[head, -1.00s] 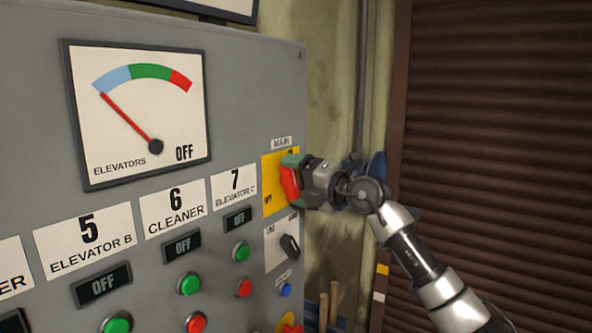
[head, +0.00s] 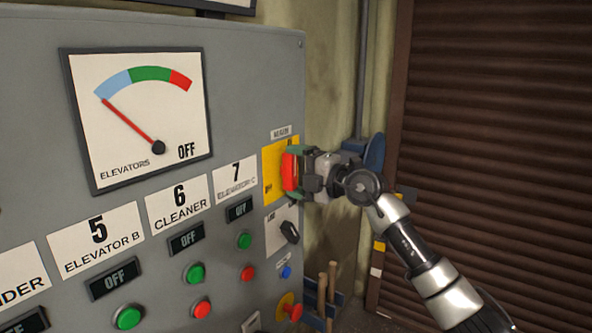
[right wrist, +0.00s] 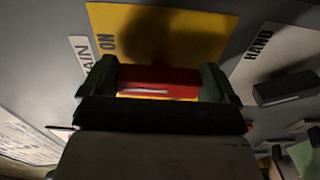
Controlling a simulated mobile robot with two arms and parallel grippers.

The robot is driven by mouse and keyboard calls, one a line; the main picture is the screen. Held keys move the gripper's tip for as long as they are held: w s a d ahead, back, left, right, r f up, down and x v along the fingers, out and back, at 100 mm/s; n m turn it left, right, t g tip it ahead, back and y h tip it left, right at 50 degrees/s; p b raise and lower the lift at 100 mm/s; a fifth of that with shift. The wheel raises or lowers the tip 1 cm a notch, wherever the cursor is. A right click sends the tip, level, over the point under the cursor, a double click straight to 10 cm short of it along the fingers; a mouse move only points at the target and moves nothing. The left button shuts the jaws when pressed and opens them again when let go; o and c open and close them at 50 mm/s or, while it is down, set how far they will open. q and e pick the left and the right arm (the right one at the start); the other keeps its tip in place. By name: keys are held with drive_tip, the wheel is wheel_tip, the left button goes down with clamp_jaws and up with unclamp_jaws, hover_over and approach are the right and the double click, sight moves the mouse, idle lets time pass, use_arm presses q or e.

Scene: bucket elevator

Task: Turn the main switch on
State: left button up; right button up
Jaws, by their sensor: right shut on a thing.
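The main switch is a red handle (head: 289,172) on a yellow plate (head: 269,163) at the panel's right edge, under a MAIN label (head: 281,132). My right gripper (head: 298,171) is shut on the red handle, with its green fingers at the handle's two ends. In the right wrist view the handle (right wrist: 158,82) lies between the two fingers (right wrist: 158,88), and the yellow plate (right wrist: 200,30) shows ON at its left. The handle stands about upright in the head view. The gripper hides part of it. My left gripper is not in view.
The grey panel (head: 235,100) carries an elevators meter (head: 140,115) with its needle at the left, reading OFF. A black selector knob (head: 289,232) sits just below the switch. Green and red buttons fill the lower panel. A brown shutter (head: 490,120) stands at right.

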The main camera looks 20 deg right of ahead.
drive_tip(key=shift+d+r, duration=0.1)
drive_tip(key=o, duration=0.6)
drive_tip(key=shift+o, duration=0.2)
drive_tip(key=b+v, duration=0.4)
drive_tip(key=v, duration=0.6)
drive_tip(key=shift+s+d, duration=0.3)
